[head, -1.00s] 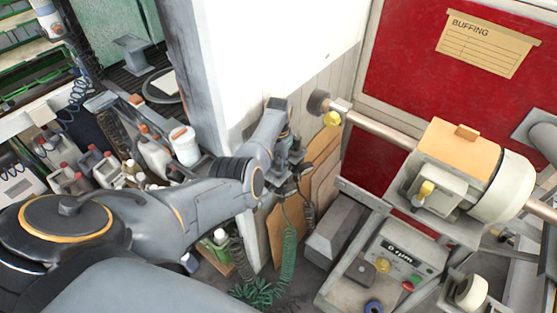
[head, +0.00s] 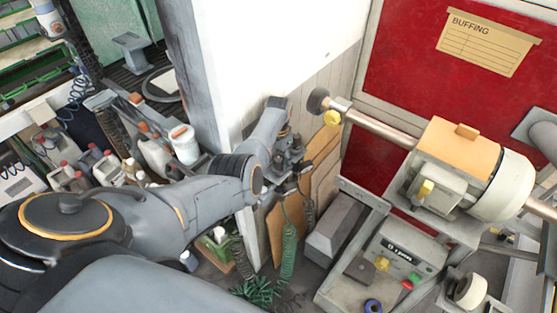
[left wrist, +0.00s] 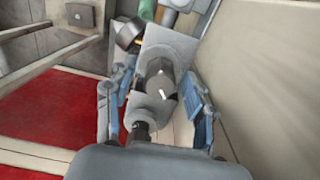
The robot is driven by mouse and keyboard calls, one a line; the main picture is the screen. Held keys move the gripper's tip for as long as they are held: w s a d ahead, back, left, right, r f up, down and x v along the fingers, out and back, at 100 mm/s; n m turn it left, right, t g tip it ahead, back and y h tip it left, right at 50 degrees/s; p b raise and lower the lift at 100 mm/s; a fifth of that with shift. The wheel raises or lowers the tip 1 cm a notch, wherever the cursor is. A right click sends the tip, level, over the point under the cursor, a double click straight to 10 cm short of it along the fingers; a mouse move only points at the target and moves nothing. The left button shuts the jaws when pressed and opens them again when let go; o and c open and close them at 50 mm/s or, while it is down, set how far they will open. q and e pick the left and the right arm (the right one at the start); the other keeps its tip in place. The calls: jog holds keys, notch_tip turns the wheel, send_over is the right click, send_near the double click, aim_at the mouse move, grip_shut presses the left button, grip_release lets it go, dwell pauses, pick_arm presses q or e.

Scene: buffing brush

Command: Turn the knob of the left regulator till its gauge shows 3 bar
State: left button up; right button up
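In the left wrist view a dark grey round knob (left wrist: 160,80) with a white mark sits on a grey regulator body (left wrist: 168,45). My left gripper (left wrist: 157,88) has its two blue-padded fingers apart, one on each side of the knob, with a visible gap at the right. A dark round part, possibly a gauge (left wrist: 128,34), is seen edge-on; no reading is visible. A second dark cylinder (left wrist: 140,132) lies nearer the palm. In the head view my left gripper (head: 284,160) is at the regulators by the wall corner, mostly hidden by my arm. My right gripper is not seen.
A green coiled hose (head: 288,250) hangs below the regulators. The buffing machine (head: 455,165) stands to the right, with a control box (head: 405,262) below it. Bottles and canisters (head: 150,155) crowd the left. Brown boards (head: 322,165) lean on the wall.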

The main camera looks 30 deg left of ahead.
aim_at(278, 159)
pick_arm(q)
jog(key=shift+r, duration=0.15)
notch_tip(278, 159, up, 12)
dwell(0.4)
jog(key=shift+s+f, duration=0.1)
jog(key=shift+f, duration=0.15)
dwell(0.3)
